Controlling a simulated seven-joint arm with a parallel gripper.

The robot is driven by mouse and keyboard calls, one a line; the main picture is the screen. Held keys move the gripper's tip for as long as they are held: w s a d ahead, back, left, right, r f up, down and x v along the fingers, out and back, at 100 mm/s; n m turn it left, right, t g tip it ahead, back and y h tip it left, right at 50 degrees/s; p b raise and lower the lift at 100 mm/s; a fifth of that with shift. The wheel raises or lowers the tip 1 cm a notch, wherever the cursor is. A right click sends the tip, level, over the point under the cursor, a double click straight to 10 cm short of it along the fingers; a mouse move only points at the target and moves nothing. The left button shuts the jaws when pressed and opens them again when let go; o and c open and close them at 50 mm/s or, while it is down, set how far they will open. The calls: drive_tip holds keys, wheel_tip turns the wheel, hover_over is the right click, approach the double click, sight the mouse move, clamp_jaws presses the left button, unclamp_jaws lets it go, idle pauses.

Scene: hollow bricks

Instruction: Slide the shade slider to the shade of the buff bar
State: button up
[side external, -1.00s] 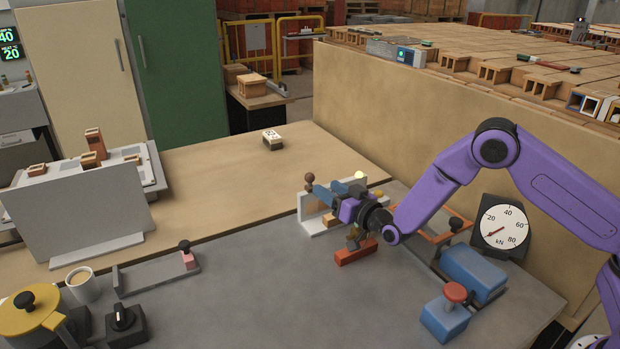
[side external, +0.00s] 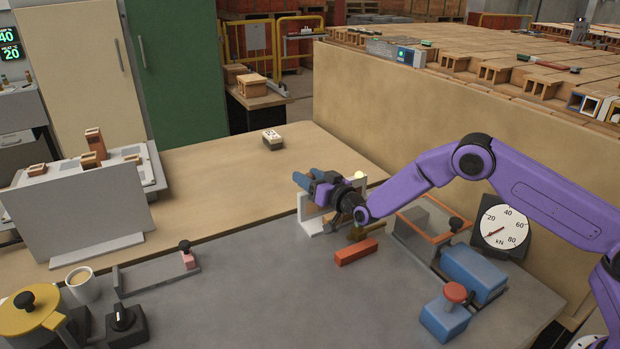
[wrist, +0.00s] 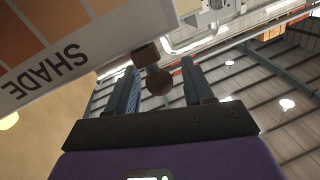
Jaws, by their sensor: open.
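The white shade panel (side external: 312,222) stands upright on the grey bench, partly hidden behind my gripper. In the wrist view the panel (wrist: 98,58) shows the word SHADE and swatches from tan to orange. The slider's round brown knob (wrist: 159,82) sits between my fingers there, with a brown block beside it. My gripper (side external: 310,178) is open, its blue fingers on either side of the knob, with no clear contact. In the side view the knob is hidden. A brownish bar (side external: 368,232), perhaps the buff one, lies right of the panel. A red bar (side external: 356,252) lies in front of it.
An orange-framed box (side external: 430,222) and a round kN gauge (side external: 505,227) stand at the right. A blue block (side external: 473,274) and a red-knobbed blue block (side external: 446,316) lie nearer. At left are a rail with a pink slider (side external: 188,260) and a cup (side external: 82,284). The bench centre is clear.

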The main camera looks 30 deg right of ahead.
drive_tip(key=shift+c, duration=0.4)
clamp_jaws()
drive_tip(key=shift+d, duration=1.95)
drive_tip(key=shift+o, duration=0.4)
unclamp_jaws()
drive_tip(key=s+d, duration=0.3)
drive_tip(key=s, duration=1.4)
drive_tip(key=shift+d, duration=0.2)
